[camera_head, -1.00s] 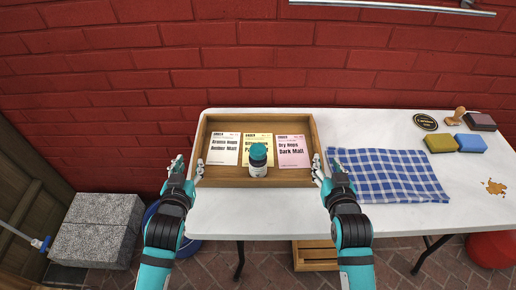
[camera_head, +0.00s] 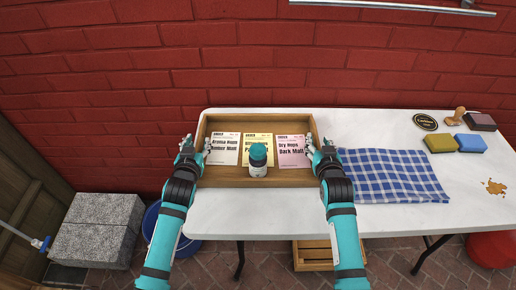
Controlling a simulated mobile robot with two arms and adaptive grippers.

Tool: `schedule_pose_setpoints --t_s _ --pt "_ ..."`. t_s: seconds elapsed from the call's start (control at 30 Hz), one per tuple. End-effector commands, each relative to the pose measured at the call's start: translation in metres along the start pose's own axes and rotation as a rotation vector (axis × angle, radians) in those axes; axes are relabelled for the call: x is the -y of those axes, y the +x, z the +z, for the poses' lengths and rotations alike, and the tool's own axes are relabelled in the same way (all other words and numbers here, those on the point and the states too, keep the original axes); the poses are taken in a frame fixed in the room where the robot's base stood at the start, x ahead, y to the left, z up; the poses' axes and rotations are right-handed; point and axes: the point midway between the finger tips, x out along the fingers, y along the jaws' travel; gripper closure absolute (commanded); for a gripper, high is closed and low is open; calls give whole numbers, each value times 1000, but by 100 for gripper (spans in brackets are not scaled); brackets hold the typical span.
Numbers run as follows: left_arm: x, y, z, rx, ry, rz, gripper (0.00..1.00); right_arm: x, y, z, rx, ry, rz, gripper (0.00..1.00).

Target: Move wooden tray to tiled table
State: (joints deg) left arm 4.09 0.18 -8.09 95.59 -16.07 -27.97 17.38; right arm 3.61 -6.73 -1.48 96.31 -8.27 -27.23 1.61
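The wooden tray (camera_head: 258,183) sits on the white table at its left end. It holds several things: a white card (camera_head: 225,149), a yellow card (camera_head: 257,142), a pink card (camera_head: 292,150) and a small bottle with a teal cap (camera_head: 258,158). My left gripper (camera_head: 197,147) is at the tray's left wall, its fingers apart on either side of the rim. My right gripper (camera_head: 318,149) is at the right wall in the same way, fingers apart. I cannot tell whether the fingers touch the wood. No tiled table shows.
A blue checked cloth (camera_head: 392,175) lies right of the tray, close to my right gripper. Sponges (camera_head: 440,144), a stamp and a coaster (camera_head: 426,122) lie farther right. A red brick wall stands behind the white table (camera_head: 300,215). Grey blocks (camera_head: 95,235) stand on the floor at left.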

Motion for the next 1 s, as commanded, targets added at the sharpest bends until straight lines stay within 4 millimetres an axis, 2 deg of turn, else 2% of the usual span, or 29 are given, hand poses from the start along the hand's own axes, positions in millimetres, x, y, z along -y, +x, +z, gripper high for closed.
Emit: schedule_pose_setpoints --t_s 0.03,0.33,1.0 --pt "0 0 0 0 0 0 62 0 0 0 0 0 0 62" --pt "0 0 0 1 0 0 100 0 0 0 0 0 0 100" --pt "0 -1 -4 -4 0 1 100 0 -1 -4 -4 -1 0 100"
